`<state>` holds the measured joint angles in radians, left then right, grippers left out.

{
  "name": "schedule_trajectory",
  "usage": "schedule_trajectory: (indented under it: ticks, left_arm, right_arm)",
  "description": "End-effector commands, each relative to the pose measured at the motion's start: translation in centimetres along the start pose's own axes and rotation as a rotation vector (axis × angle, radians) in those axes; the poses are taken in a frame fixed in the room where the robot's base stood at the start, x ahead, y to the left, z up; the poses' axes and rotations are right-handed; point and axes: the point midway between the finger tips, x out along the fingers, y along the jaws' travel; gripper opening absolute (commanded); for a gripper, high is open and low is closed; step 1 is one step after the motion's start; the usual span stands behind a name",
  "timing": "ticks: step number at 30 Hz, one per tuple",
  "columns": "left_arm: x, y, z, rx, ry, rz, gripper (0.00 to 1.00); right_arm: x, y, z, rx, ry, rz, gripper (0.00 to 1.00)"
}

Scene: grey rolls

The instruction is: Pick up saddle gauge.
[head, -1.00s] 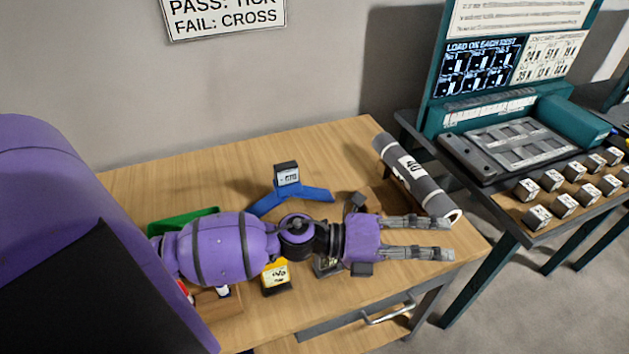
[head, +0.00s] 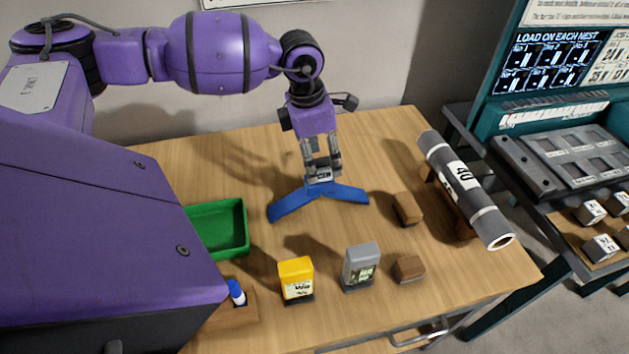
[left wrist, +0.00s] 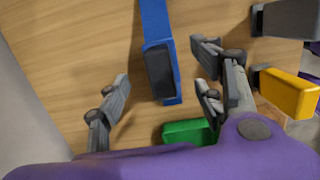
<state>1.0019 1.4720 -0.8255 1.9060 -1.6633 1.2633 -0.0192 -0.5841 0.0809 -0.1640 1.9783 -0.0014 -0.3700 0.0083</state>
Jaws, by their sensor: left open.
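The saddle gauge, taken to be the blue V-shaped piece (head: 345,192) with a small display block at its middle, stands on the wooden table. My left gripper (head: 322,168) points down over it, with fingers at either side of the display block. In the left wrist view, the gauge's blue body and dark top (left wrist: 160,72) lie between the spread fingers (left wrist: 165,88), with gaps on both sides. The left gripper is open and holds nothing. The fingers partly hide the display block in the head view. My right gripper is not in view.
A yellow device (head: 296,280) and a grey device (head: 361,267) stand in front of the gauge. A green tray (head: 246,230) is left. Brown blocks (head: 407,209) and a grey roll marked 40 (head: 464,188) lie right. A blue-capped item (head: 237,292) is near the front left.

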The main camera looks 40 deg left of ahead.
Motion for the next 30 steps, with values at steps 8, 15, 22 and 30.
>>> schedule_trajectory:
  ticks: [8, 15, 22, 30]
  left_arm:
    - [3.5, -0.5, -0.2, 0.001, -0.003, -0.003, 0.61]
    - [6.3, -0.5, -0.3, -0.001, -0.004, -0.005, 0.61]
    - [6.4, -0.5, -0.3, 0.0, -0.004, -0.005, 0.61]
    - [6.4, -0.5, -0.3, 0.0, -0.004, -0.005, 0.26]
  right_arm:
    - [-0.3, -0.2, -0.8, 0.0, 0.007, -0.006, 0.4]
    - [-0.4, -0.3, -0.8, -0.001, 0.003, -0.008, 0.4]
    - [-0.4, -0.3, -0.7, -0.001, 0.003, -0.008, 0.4]
    - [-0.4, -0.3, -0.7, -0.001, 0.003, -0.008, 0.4]
